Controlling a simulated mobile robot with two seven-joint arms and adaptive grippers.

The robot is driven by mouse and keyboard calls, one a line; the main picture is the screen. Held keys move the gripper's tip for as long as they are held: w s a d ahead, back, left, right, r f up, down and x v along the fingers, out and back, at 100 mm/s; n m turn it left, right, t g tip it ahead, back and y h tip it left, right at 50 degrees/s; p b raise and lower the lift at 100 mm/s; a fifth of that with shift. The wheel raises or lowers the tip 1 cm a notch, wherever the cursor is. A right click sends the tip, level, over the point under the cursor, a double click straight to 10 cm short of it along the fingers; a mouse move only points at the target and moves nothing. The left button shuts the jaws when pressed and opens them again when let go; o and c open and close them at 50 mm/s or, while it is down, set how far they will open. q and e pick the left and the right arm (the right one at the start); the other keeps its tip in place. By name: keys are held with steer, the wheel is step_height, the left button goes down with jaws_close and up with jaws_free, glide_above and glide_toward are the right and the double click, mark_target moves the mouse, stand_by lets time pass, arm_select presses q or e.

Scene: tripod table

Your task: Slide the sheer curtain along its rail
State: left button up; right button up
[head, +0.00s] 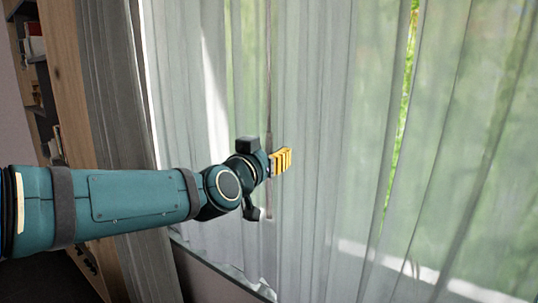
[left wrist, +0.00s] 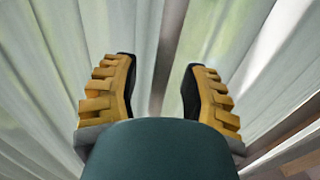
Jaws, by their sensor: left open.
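The sheer curtain (head: 315,110) hangs in pale, see-through vertical folds across the middle and right of the head view. My left gripper (head: 285,160) reaches in from the left at the curtain's front, its yellow fingers close to the folds. In the left wrist view the left gripper (left wrist: 160,85) has its two fingers spread apart, with curtain cloth (left wrist: 135,30) and a darker vertical strip behind the gap. I cannot tell whether the fingers touch the cloth. The curtain's rail is out of view. My right gripper is not in view.
A grey, thicker drape (head: 110,90) hangs left of the sheer curtain. Left of it stands a wooden shelf unit (head: 65,70) with books. A window sill (head: 215,280) runs below the curtain. Green foliage shows through a narrow gap between sheer folds at the right.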

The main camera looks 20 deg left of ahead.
arm_select(q)
steer(key=shift+w, duration=0.2)
jaws_close()
